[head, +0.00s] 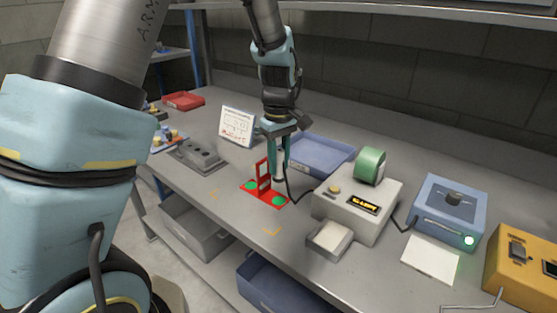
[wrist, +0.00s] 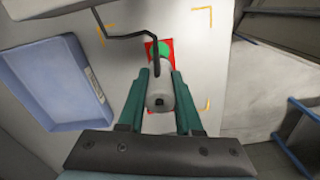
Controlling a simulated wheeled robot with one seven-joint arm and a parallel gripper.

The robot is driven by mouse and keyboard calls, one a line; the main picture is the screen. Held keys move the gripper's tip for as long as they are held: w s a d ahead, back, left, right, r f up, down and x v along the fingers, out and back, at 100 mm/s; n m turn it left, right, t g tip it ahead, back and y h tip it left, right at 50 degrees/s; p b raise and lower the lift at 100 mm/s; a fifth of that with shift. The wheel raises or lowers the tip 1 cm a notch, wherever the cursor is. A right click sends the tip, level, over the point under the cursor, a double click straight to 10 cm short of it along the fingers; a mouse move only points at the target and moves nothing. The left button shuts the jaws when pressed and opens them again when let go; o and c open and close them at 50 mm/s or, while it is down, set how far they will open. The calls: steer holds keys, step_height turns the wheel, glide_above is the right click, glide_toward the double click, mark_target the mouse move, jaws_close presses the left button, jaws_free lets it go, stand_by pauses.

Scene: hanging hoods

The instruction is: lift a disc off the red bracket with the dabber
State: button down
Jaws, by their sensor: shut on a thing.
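My gripper (head: 279,168) points down over the bench, its teal fingers shut on the dabber (wrist: 160,88), a pale grey cylinder with a dark cable. In the head view the dabber (head: 280,173) hangs close beside the red bracket (head: 263,170). The bracket has a flat red base and an upright frame. One green disc (head: 251,185) lies on the left of the base and another green disc (head: 278,201) on the right. In the wrist view a green disc (wrist: 162,48) shows past the dabber's far end. I cannot tell whether the dabber touches a disc.
The cable runs to a grey box (head: 345,210) with a green roll, right of the bracket. Bare bench surrounds the bracket's front, with yellow corner marks.

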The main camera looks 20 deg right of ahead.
steer(key=shift+f+b, duration=2.7)
steer(key=shift+f, duration=0.85)
steer(key=shift+f, duration=0.15)
steer(key=shift+r+p, duration=3.05)
steer(key=shift+r, duration=0.45)
